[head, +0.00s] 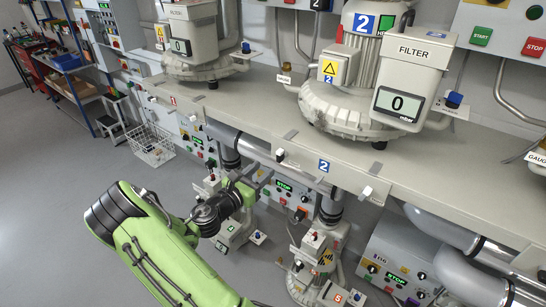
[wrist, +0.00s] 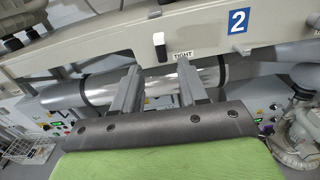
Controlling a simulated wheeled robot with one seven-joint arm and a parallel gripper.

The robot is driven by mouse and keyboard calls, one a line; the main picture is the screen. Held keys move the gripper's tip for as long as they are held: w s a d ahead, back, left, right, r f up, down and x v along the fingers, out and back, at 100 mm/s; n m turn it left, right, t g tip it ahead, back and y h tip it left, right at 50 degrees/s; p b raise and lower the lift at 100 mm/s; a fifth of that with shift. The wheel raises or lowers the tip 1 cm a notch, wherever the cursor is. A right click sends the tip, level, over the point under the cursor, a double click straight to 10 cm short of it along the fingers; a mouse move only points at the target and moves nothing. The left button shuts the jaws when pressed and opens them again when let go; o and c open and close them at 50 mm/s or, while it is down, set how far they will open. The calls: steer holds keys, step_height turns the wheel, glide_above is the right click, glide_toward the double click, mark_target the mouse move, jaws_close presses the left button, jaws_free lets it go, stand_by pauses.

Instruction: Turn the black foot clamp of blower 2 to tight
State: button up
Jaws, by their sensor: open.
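The bench front edge carries a blue "2" label (head: 323,166), which also shows in the wrist view (wrist: 238,20). Left of it is a small black clamp (head: 280,155). In the wrist view this clamp (wrist: 161,52) shows a white upper part and a black lower end, with a "TIGHT" label (wrist: 183,55) just to its right. Its exact turn is hard to tell. My gripper (head: 264,177) is below and left of the clamp, apart from it. In the wrist view its two grey fingers (wrist: 160,80) are spread, with nothing held between them.
Blower 2 (head: 335,105) stands on the bench above. A white clamp (head: 366,191) is right of the "2" label. A silver pipe (wrist: 215,75) runs under the bench behind my fingers. Valves and control boxes (head: 398,268) crowd below. Open floor (head: 60,200) lies left.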

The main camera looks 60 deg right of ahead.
mark_target(278, 157)
steer(key=d, duration=0.2)
steer(key=s+d, duration=0.1)
steer(key=d, duration=0.2)
steer(key=d+p, duration=0.1)
steer(key=d, duration=0.2)
steer(key=shift+s+d, duration=0.1)
steer(key=shift+s, duration=0.1)
jaws_close()
